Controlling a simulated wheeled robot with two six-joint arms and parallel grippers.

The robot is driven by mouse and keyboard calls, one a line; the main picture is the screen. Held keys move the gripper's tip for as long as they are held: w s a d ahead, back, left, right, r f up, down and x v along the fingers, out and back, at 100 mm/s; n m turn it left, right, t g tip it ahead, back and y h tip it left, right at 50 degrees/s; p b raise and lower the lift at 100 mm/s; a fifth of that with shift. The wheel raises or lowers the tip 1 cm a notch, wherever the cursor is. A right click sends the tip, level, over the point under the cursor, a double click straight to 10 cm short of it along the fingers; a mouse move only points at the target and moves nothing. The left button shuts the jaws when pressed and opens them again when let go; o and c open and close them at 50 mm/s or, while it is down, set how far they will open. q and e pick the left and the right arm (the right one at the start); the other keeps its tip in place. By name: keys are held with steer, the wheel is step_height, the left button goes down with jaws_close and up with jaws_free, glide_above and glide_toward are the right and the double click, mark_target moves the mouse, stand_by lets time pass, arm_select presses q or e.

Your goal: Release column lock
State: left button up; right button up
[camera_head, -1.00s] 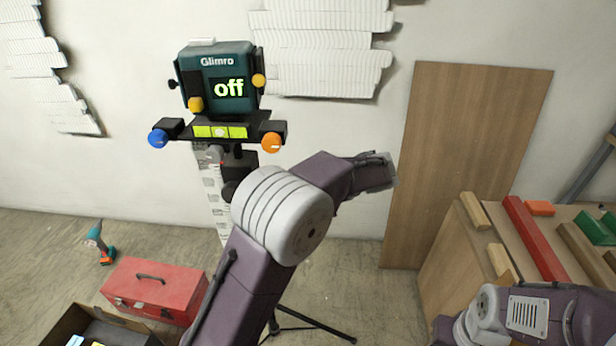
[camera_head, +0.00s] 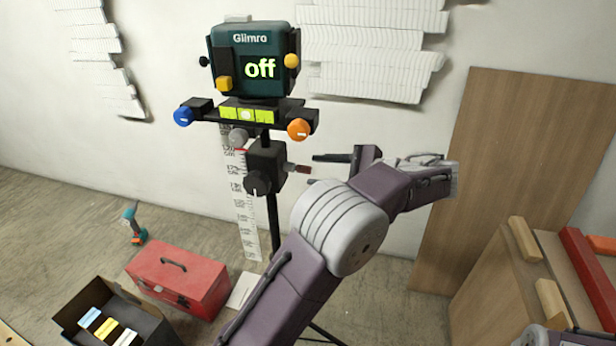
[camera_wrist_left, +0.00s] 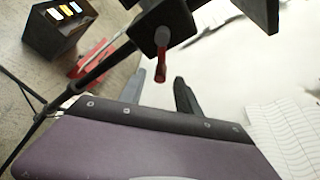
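The black tripod column (camera_head: 273,215) carries a black clamp block (camera_head: 266,160) with a dark round knob and a short red-tipped lever (camera_head: 300,169) on its right side. In the left wrist view the red lever (camera_wrist_left: 160,66) hangs from the block. My left gripper (camera_head: 320,159) is just right of the lever in the head view, one finger partly hidden. I see no contact. My right gripper is out of view.
A green level device (camera_head: 228,86) reading "off" sits on top, with blue and orange knobs on its platform. A white measuring staff (camera_head: 246,225) stands behind. A red toolbox (camera_head: 178,277), open box (camera_head: 150,322) and drill (camera_head: 135,224) are on the floor. A wooden panel (camera_head: 510,170) leans right.

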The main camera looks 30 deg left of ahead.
mark_target(314, 172)
arm_select(q)
steer(key=x, duration=0.3)
steer(key=shift+f+b, duration=0.2)
steer(key=shift+b, duration=0.2)
steer(key=shift+a, duration=0.4)
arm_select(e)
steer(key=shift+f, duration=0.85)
arm_select(q)
jaws_close()
